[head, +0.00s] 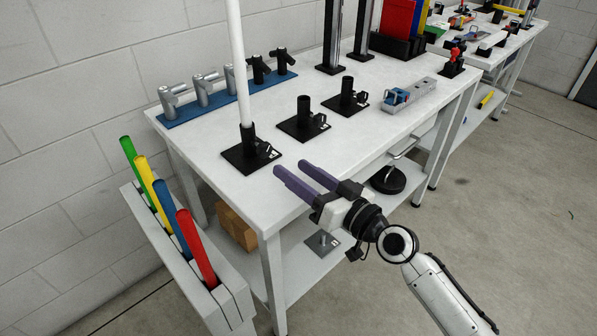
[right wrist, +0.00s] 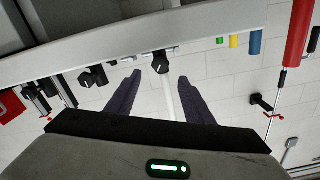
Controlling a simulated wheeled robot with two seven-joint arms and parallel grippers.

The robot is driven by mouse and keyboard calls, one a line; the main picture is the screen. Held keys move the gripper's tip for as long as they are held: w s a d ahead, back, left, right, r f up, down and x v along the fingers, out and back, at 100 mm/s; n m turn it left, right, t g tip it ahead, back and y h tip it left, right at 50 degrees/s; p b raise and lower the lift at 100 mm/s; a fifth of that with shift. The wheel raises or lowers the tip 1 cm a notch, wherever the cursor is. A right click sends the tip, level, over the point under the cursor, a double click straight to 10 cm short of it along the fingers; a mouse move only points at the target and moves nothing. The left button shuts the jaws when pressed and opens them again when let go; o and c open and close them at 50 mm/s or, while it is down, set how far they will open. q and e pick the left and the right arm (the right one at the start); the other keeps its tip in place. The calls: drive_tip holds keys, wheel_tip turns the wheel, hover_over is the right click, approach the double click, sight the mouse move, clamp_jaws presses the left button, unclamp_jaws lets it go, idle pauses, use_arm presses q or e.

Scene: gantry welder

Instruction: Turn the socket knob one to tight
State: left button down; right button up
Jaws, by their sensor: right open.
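The nearest black socket (head: 245,139) stands on a square black plate at the table's front left corner, with a white pole (head: 238,65) upright in it. Its black side knob (head: 265,149) faces right, beside a small white mark too small to read. My right gripper (head: 291,167) is open and empty, its two purple fingers pointing left, just in front of and right of that plate, apart from the knob. In the right wrist view a black knob (right wrist: 160,63) shows beyond and between the fingertips, with the white pole (right wrist: 172,98) behind. My left gripper is out of view.
Two more black sockets (head: 303,108) (head: 346,88) stand to the right, without poles. A blue base (head: 190,121) with silver and black fittings lies behind. A rack (head: 150,215) of coloured rods stands left of the table. The white tabletop (head: 345,150) is clear nearby.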

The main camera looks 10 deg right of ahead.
sight(267, 151)
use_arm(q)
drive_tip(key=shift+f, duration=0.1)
use_arm(e)
drive_tip(key=n+b, duration=0.1)
drive_tip(key=b, duration=0.1)
drive_tip(key=n+b, duration=0.2)
drive_tip(key=b, duration=0.1)
drive_tip(key=s+f+n+b, duration=0.1)
drive_tip(key=b, duration=0.2)
drive_tip(key=shift+s+n, duration=0.1)
drive_tip(key=shift+n, duration=0.3)
drive_tip(key=shift+s+d+r+n+b, duration=0.2)
drive_tip(key=shift+d+n+b, duration=0.15)
drive_tip(key=shift+n+b, duration=0.45)
drive_tip(key=shift+w+r, duration=0.15)
drive_tip(key=shift+w, duration=0.1)
drive_tip(key=x, duration=0.9)
drive_tip(key=shift+w+a+b, duration=0.25)
drive_tip(key=shift+w+b, duration=0.05)
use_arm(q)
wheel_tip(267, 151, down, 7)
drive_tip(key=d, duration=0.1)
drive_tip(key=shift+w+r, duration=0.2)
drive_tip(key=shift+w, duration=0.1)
use_arm(e)
drive_tip(key=shift+c, duration=0.5)
